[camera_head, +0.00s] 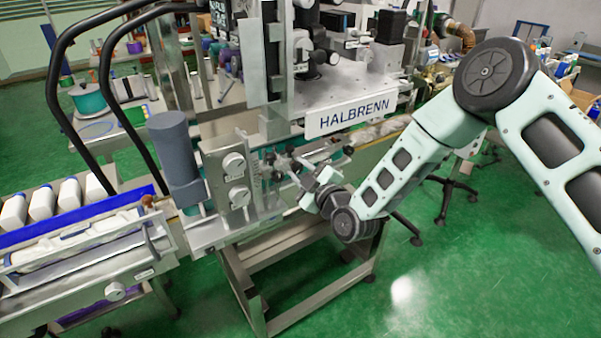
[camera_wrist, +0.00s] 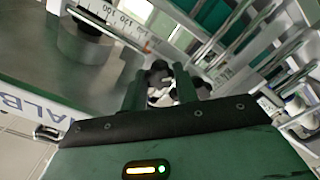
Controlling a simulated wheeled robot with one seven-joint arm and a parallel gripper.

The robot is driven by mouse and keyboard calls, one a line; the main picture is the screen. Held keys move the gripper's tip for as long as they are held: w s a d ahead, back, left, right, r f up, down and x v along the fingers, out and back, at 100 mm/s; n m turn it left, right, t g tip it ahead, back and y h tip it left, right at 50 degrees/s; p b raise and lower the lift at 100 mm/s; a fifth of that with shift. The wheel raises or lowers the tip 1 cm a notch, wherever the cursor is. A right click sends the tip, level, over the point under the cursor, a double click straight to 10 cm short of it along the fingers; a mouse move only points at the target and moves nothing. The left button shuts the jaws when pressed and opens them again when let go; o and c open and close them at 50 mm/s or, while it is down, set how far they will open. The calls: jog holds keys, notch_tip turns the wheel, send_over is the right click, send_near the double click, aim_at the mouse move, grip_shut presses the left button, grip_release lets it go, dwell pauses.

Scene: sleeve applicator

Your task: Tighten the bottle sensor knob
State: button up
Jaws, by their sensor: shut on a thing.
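The bottle sensor knob (camera_wrist: 157,74) looks like a small black lobed knob in the wrist view, between the two dark green fingers of my gripper (camera_wrist: 161,84). The fingers are shut on it from both sides and hide part of it. In the head view, my gripper (camera_head: 283,168) reaches in from the right to the machine's front, below the HALBRENN plate. The knob is too small and covered there to make out clearly.
The white HALBRENN plate (camera_head: 352,113) and machine deck overhang just above my gripper. A steel panel with two round dials (camera_head: 234,163) and a grey cylinder (camera_head: 173,148) stand to the left. White bottles (camera_head: 70,192) line the conveyor.

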jog(key=m+b, duration=0.3)
jog(key=shift+f, duration=0.25)
jog(key=m+b, duration=0.4)
jog(key=shift+m, duration=0.3)
jog(key=m+b, duration=0.3)
jog(key=shift+m, duration=0.3)
jog(key=m+b, duration=0.2)
jog(key=m, duration=0.1)
jog(key=shift+m, duration=0.3)
jog(key=m+b, duration=0.3)
jog(key=m, duration=0.3)
jog(key=shift+d, duration=0.1)
jog(key=m+b, duration=0.2)
jog(key=m, duration=0.4)
jog(key=shift+r, duration=0.1)
jog(key=shift+m, duration=0.3)
jog(key=o, duration=1)
jog(key=shift+c, duration=0.2)
jog(key=shift+r, duration=0.1)
